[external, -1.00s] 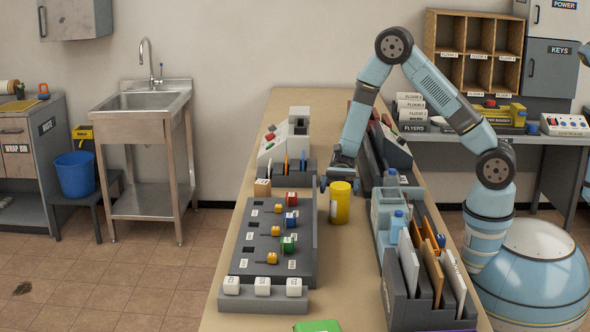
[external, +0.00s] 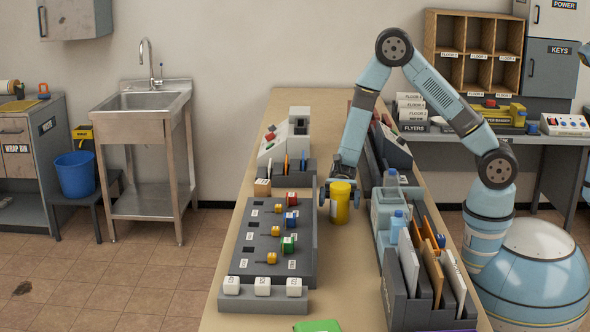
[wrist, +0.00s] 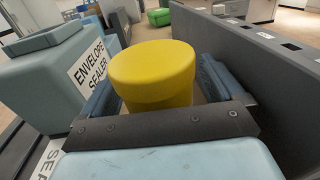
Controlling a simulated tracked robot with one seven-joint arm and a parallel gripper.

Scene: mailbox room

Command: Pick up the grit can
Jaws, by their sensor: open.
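In the wrist view the yellow can (wrist: 154,72) stands between the two blue-grey fingers of my gripper (wrist: 160,90), one on each side. A small gap seems to show on the right; contact on the left cannot be told. The can's lower part is hidden behind the gripper's dark plate in the wrist view.
A pale blue envelope sealer (wrist: 50,75) stands close on one side of the can. A grey board with coloured knobs (external: 262,240) stands on the other side. A file holder (external: 405,307) with envelopes is nearer the camera. Bare tabletop (external: 345,270) lies in front of the can.

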